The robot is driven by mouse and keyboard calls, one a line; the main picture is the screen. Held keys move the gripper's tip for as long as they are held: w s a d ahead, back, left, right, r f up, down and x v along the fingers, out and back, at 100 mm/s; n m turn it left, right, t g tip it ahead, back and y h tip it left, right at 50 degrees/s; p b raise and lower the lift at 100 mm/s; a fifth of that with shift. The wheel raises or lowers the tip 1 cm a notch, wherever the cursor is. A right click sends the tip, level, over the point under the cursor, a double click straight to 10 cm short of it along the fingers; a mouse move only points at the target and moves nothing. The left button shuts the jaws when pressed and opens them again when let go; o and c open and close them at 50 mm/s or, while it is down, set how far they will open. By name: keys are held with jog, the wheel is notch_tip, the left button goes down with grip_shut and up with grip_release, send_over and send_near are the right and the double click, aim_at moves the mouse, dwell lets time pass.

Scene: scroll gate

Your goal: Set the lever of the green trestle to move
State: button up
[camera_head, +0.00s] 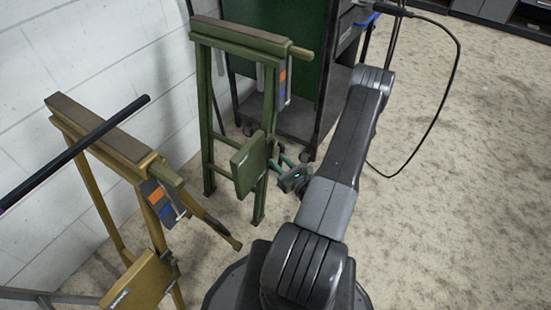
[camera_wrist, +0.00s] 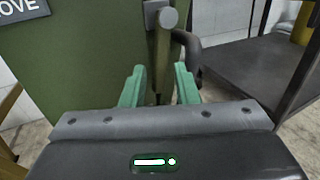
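The green trestle (camera_head: 205,110) stands by the white wall in the head view, with a square green plate (camera_head: 249,163) low on its near leg. In the wrist view this plate (camera_wrist: 90,50) fills the upper left and bears a dark sign (camera_wrist: 20,9) ending in "OVE". My gripper (camera_head: 284,162) is beside the plate. The lever's exact setting is unclear.
A yellow trestle (camera_head: 100,195) with its own plate (camera_head: 138,284) stands at the left. A dark bar (camera_head: 75,150) crosses above it. A dark cart (camera_head: 290,118) with a green panel is close behind the green trestle. The carpet at right (camera_head: 460,200) is mostly clear.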

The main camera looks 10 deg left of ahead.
aim_at(273, 155)
jog(key=shift+x, duration=1.5)
grip_shut()
